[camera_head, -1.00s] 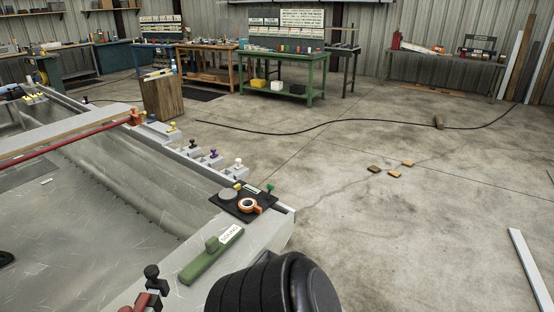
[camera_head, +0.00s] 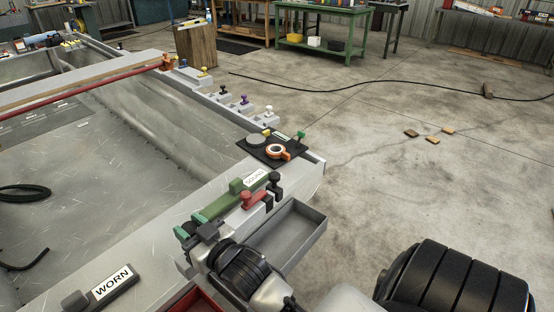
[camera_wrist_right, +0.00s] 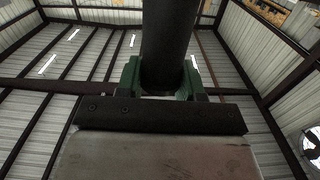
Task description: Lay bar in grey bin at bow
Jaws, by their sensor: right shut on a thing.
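A dark bar (camera_head: 124,281) labelled "WORN" lies at the lower left. The open grey bin (camera_head: 318,232) is at the right of the hull edge and looks empty. My right gripper (camera_head: 190,226) has green finger pads and is near the left end of the green bar. In the wrist view it is shut on a dark cylindrical thing (camera_wrist_right: 166,40). I cannot tell which object this is. My left gripper is not in view.
A red-and-black piece (camera_head: 253,200) stands between the green bar and grey bin. A red bin (camera_head: 190,304) is partly visible at the bottom. A black tray (camera_head: 250,150) with an orange ring sits on the hull corner. The floor beyond is mostly clear.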

